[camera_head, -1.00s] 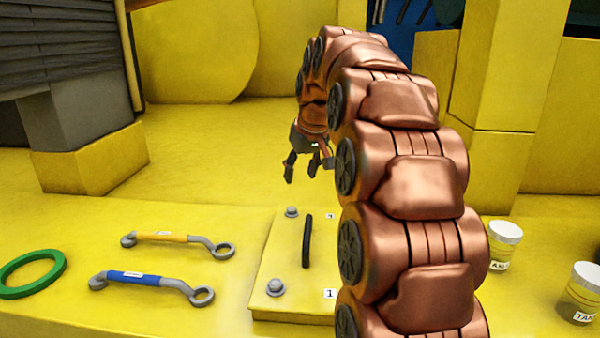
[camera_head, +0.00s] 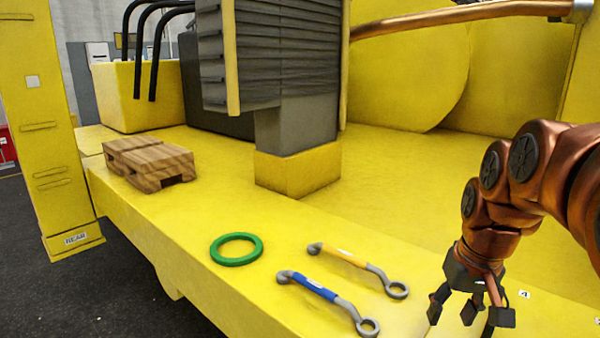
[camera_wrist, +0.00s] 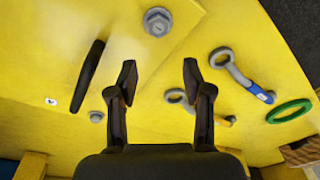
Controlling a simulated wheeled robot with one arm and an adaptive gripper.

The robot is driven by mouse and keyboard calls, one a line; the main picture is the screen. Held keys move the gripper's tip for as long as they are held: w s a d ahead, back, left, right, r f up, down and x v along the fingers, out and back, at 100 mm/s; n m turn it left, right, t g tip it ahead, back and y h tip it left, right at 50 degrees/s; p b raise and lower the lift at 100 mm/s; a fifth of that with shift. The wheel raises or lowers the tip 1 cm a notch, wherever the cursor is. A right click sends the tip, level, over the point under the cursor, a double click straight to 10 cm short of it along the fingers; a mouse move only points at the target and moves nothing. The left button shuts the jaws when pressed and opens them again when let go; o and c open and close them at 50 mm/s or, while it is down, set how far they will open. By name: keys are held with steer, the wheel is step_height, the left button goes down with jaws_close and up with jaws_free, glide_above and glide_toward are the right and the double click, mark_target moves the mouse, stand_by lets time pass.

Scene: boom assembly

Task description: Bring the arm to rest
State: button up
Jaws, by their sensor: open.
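My gripper (camera_head: 468,308) hangs from my copper-coloured arm at the lower right of the head view, fingers pointing down. In the wrist view my gripper (camera_wrist: 159,78) has its two dark fingers spread apart with nothing between them. Below it is a yellow panel with a large grey bolt (camera_wrist: 158,21), a smaller bolt (camera_wrist: 96,116) and a black handle (camera_wrist: 88,75). In the head view the panel is largely cut off or hidden behind my gripper.
A yellow-handled wrench (camera_head: 340,256) and a blue-handled wrench (camera_head: 318,288) lie on the yellow deck left of my gripper. A green ring (camera_head: 236,249) and a wooden block (camera_head: 148,163) lie further left. A grey post on a yellow foot (camera_head: 298,172) stands behind them.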

steer(key=shift+g, duration=0.8)
steer(key=s+a+f, duration=0.1)
steer(key=s, duration=0.2)
steer(key=s+a+f+p, duration=0.1)
steer(key=s+a, duration=0.1)
steer(key=s+a+f, duration=0.1)
steer(key=s, duration=0.2)
steer(key=shift+s+a, duration=0.35)
steer(key=s+a+f+g+p, duration=0.1)
steer(key=s+f, duration=0.4)
steer(key=s, duration=0.7)
steer(key=shift+a+n+g+p, duration=0.4)
steer(key=shift+a+p, duration=0.2)
steer(key=shift+a, duration=0.2)
steer(key=shift+d, duration=0.1)
